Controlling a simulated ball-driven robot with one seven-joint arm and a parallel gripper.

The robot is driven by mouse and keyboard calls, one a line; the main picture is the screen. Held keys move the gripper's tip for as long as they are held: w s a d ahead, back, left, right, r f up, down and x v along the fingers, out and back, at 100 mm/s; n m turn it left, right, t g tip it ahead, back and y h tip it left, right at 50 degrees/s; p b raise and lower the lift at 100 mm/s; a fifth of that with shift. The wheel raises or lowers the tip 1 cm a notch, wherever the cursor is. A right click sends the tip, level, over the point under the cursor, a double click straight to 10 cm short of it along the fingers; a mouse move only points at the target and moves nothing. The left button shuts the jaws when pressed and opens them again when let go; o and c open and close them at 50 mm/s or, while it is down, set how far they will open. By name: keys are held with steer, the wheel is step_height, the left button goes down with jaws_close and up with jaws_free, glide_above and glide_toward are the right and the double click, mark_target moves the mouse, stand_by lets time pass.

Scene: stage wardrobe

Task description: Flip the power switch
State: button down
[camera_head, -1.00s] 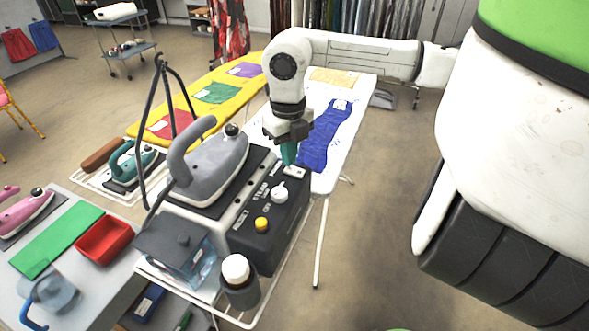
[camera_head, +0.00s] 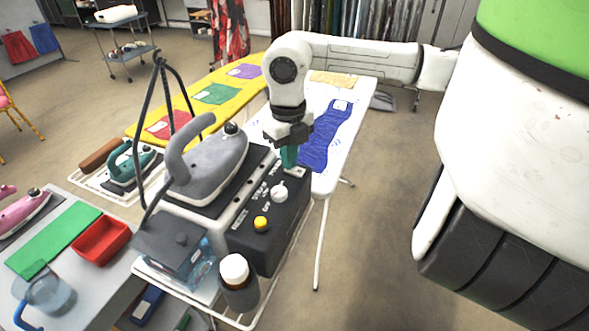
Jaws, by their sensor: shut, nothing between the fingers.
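The steam station (camera_head: 262,247) is a dark box with white lettering, a white knob (camera_head: 279,193) and a yellow button (camera_head: 261,224) on its top panel. A small pale switch plate (camera_head: 296,172), which looks like the power switch, is at the far end of that panel. Its setting is too small to tell and is partly hidden by my gripper. My gripper (camera_head: 289,161) points down with teal fingers, shut and empty, right at the switch plate. I cannot tell whether the fingertips touch it.
A grey iron (camera_head: 207,165) rests on the station, left of my gripper. A black looped stand (camera_head: 150,130) rises farther left. A white-capped bottle (camera_head: 236,271) stands at the near corner. A white ironing board (camera_head: 345,105) lies behind. Open floor is to the right.

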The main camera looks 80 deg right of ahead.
steer(key=shift+f, duration=0.25)
steer(key=shift+r+p, duration=1.05)
steer(key=shift+r, duration=2.5)
